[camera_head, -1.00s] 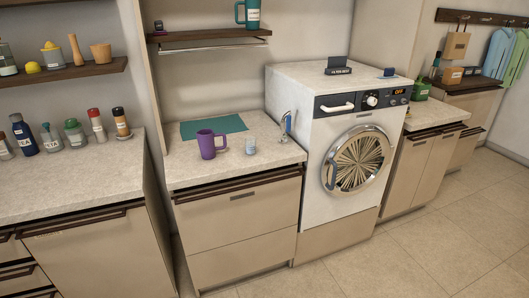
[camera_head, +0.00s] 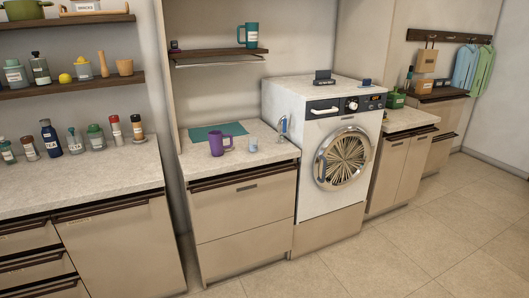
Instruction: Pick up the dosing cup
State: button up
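A small pale blue-white cup (camera_head: 253,145), which looks like the dosing cup, stands upright on the light counter (camera_head: 270,156) left of the washing machine. A purple mug (camera_head: 217,144) stands just to its left, apart from it. A small blue-and-white upright item (camera_head: 282,126) is to its right, near the washer's side; I cannot tell what it is. Markings on the cup are too small to read. My gripper is not in view.
A teal mat (camera_head: 214,131) lies behind the mug. A white washing machine (camera_head: 305,185) rises right of the counter. A shelf (camera_head: 215,53) with a teal mug (camera_head: 249,34) hangs above. Bottles line the left counter (camera_head: 75,181). The floor (camera_head: 400,245) in front is clear.

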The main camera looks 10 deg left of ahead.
aim_at(253, 145)
jog(key=z, duration=1.4)
jog(key=k, duration=0.15)
jog(key=u, duration=3.25)
jog(key=i, duration=1)
